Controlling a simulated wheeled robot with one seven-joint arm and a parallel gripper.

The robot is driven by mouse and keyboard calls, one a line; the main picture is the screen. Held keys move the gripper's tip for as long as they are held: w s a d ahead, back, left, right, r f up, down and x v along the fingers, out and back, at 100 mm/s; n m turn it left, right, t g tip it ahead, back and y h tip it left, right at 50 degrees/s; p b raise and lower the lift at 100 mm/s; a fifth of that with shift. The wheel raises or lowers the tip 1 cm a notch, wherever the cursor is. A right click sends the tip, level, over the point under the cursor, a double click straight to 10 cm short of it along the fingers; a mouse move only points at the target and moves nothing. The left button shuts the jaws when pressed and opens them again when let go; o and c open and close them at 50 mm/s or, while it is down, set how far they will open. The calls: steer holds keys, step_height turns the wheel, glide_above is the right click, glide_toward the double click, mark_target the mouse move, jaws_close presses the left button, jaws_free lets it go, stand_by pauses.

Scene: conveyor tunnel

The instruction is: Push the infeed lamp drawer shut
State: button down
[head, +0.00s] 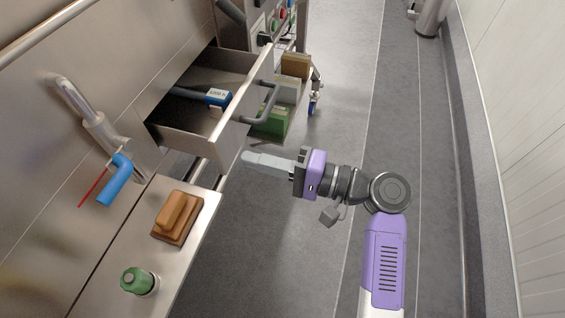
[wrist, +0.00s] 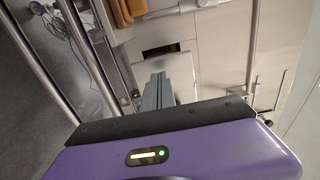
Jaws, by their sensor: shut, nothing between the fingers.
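The steel drawer (head: 187,142) stands open from the cabinet at upper left in the head view. Its dark bar handle (head: 267,108) is on the outer face of the front panel. A dark tool with a blue, white-labelled end (head: 216,97) lies inside. My gripper (head: 246,157) is shut and empty, pointing left. In the head view it appears just below the drawer's near front corner, with a gap to the handle; I cannot tell its height against the drawer. The shut fingers also show in the wrist view (wrist: 157,88), where I cannot make out the drawer.
A steel ledge (head: 140,230) at lower left carries a brown block (head: 176,217) and a green knob (head: 138,281). A blue-handled lever (head: 118,182) sticks out from the cabinet. A cart with boxes (head: 273,121) stands beyond the drawer.

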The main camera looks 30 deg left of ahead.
mark_target(184, 151)
steer(key=shift+x, duration=1.6)
steer(key=b+x, duration=0.3)
steer(key=x, duration=1)
steer(key=shift+a, duration=0.4)
steer(key=shift+s+a+r, duration=0.1)
steer(key=shift+a+r, duration=0.05)
steer(key=shift+a, duration=0.1)
